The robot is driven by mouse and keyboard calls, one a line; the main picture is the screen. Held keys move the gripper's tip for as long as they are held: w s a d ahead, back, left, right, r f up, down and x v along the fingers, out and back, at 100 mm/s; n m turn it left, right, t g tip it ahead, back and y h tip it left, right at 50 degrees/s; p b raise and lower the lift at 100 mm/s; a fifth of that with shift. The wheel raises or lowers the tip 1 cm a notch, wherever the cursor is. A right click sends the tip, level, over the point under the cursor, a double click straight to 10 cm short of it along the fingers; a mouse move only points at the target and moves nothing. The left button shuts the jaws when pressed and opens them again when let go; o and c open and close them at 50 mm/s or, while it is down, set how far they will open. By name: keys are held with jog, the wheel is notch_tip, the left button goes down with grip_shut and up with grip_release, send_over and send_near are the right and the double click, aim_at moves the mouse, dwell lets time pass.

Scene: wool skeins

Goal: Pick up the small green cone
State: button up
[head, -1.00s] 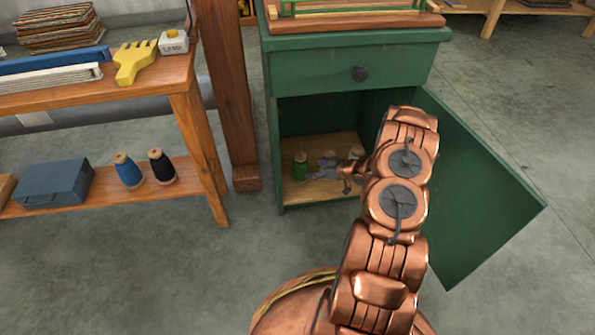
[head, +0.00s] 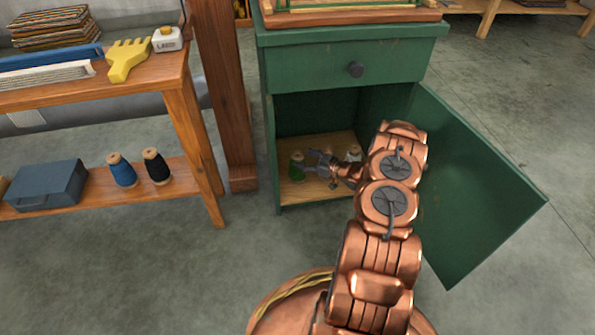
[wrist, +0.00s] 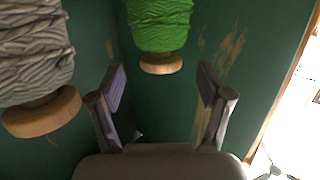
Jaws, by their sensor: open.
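The small green cone (head: 297,166) stands upright on the wooden floor of the open green cabinet, near its left wall. In the wrist view the green cone (wrist: 160,28) appears upside down, with its pale wooden base showing, centred between my two fingers and beyond their tips. My gripper (head: 312,162) reaches into the cabinet from the right, its fingers just right of the cone. My gripper (wrist: 160,85) is open and empty in the wrist view. I cannot tell from these views whether a finger touches the cone.
A grey-wound cone (wrist: 35,60) is close beside my gripper in the wrist view. A whitish cone (head: 354,153) stands right of my gripper in the cabinet. The open cabinet door (head: 470,190) is right of my arm. Blue (head: 122,170) and black (head: 156,166) cones stand on the shelf outside.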

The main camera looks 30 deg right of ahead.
aim_at(303, 159)
jog(key=b+x, duration=0.1)
jog(key=x, duration=0.2)
jog(key=shift+w+a+f+b, duration=0.15)
jog(key=shift+w+b, duration=0.05)
jog(key=shift+b, duration=0.15)
jog(key=shift+w+a, duration=0.1)
jog(key=shift+w, duration=0.15)
jog(key=shift+c, duration=0.5)
grip_shut()
